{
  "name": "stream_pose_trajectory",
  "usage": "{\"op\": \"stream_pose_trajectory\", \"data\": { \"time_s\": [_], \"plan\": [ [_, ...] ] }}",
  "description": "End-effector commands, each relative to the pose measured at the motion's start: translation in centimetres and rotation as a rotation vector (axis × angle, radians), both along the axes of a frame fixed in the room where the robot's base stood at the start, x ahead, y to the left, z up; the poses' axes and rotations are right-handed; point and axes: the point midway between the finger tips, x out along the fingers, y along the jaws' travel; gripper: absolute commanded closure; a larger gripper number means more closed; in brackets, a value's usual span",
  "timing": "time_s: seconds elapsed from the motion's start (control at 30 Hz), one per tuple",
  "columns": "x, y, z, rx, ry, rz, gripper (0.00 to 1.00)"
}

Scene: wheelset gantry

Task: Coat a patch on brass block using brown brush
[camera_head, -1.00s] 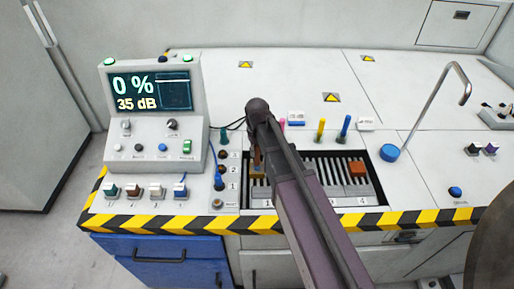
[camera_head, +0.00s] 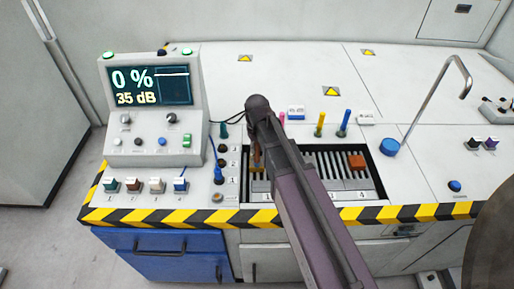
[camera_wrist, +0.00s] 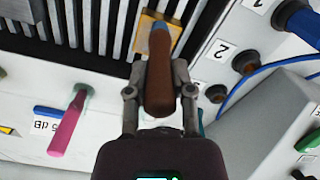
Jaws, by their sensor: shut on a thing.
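My gripper (camera_wrist: 158,88) is shut on the brown brush (camera_wrist: 160,80), whose thick brown handle lies between the two fingers in the wrist view. A blue-grey collar (camera_wrist: 160,38) shows at the brush's far end, over the brass block (camera_wrist: 146,22). The bristles are hidden, so I cannot tell whether they touch the block. In the head view my arm covers most of the gripper; a sliver of the brown brush (camera_head: 256,157) shows left of it. The brass block (camera_head: 259,186) is partly visible there, at the left end of the slotted bed.
The slotted bed (camera_head: 325,168) carries a copper-coloured block (camera_head: 356,162) at the right. Pink (camera_wrist: 68,125), yellow (camera_head: 320,124) and blue (camera_head: 344,123) handles stand behind it. A console (camera_head: 153,110) reading 0 % and 35 dB stands left. Numbered sockets (camera_wrist: 245,61) and a blue cable (camera_wrist: 262,70) are close by.

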Motion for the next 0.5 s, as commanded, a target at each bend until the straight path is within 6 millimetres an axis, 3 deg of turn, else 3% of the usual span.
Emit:
{"op": "stream_pose_trajectory", "data": {
  "time_s": [0.5],
  "plan": [
    [3.1,0.1,-0.1,0.0,0.0,0.0,1.0]
  ]
}}
